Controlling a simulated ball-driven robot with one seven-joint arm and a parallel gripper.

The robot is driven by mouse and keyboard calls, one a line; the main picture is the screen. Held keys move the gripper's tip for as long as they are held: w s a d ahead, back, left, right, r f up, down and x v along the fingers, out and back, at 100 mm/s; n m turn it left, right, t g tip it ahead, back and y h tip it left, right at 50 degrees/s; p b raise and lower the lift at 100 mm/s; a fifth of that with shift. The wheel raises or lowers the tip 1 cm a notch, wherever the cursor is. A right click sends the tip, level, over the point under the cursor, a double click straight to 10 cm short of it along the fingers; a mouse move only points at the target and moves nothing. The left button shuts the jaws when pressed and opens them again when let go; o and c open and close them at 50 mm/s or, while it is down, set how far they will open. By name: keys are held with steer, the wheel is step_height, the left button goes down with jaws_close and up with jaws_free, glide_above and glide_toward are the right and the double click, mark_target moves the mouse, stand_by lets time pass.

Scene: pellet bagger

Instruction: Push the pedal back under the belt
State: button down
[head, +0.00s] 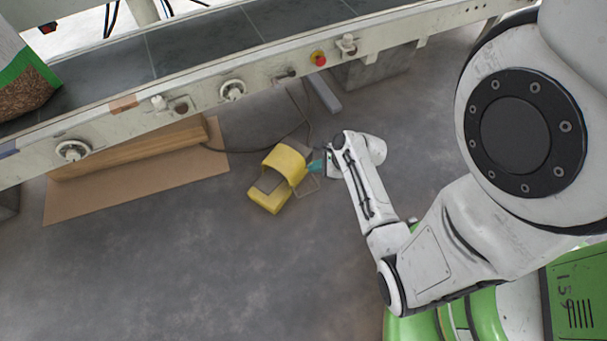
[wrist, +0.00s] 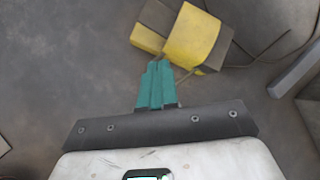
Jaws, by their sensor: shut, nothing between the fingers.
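The yellow pedal (head: 284,163) with its hooded guard and grey tread lies on the grey floor in front of the conveyor belt (head: 200,48). In the wrist view the pedal (wrist: 192,40) is just beyond my fingertips, at the upper middle. My gripper (head: 314,166) has teal fingers held together, with nothing between them. It is at the right side of the pedal in the head view. In the wrist view the fingers (wrist: 157,72) point at the pedal's near side; I cannot tell whether they touch it. A dark cable (head: 245,149) runs from the pedal area toward the belt.
A cardboard sheet (head: 75,203) with a wooden beam (head: 135,152) lies under the belt at left. A grey bar (head: 324,94) lies on the floor behind the pedal. A bag (head: 25,85) of pellets stands on the belt. The floor in front is clear.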

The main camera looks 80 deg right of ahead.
steer(key=s+d+f+m+h+b, duration=0.2)
steer(key=s+d+f+m+b, duration=0.25)
steer(key=f+m, duration=0.35)
steer(key=w+d+f+b, duration=0.4)
steer(key=w+f+b, duration=0.3)
steer(key=w, duration=0.3)
steer(key=shift+w+d+f+n+t+b, duration=0.25)
steer(key=shift+w+n+t+b, duration=0.1)
steer(key=shift+b, duration=0.35)
steer(key=shift+w+r, duration=0.1)
